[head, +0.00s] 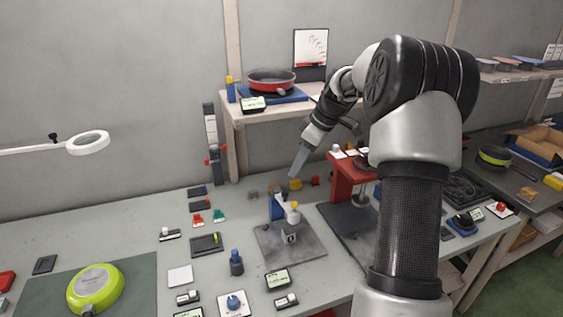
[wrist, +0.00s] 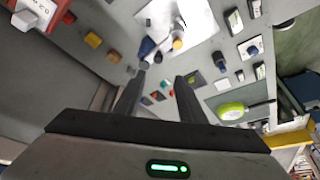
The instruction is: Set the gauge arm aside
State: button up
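The gauge stand is a grey plate (head: 268,246) on the bench with a small fixture on it. I take its blue piece (head: 277,207) to be the gauge arm; it stands beside a pale post with a yellow part (head: 293,214). In the wrist view the blue piece (wrist: 147,48) and the post (wrist: 178,42) lie just beyond my fingertips. My gripper (head: 294,174) hangs above and slightly behind the fixture. In the wrist view my gripper (wrist: 158,80) has its two fingers apart with nothing between them. The head view does not show how the blue piece joins the plate.
A red press (head: 346,176) stands right of the gauge plate. A shelf (head: 285,106) with a red pan (head: 270,80) rises behind. A dark blue knob-like piece (head: 236,263) stands left of the plate. A green pan (head: 95,288) lies front left. Bench gaps between small items are narrow.

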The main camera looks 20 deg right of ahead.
jog(key=v, duration=0.6)
jog(key=s+a+r+m+h+b, duration=0.2)
jog(key=s+a+r+m, duration=0.3)
jog(key=s+a, duration=0.6)
jog(key=shift+s+a, duration=0.4)
jog(key=shift+a, duration=0.1)
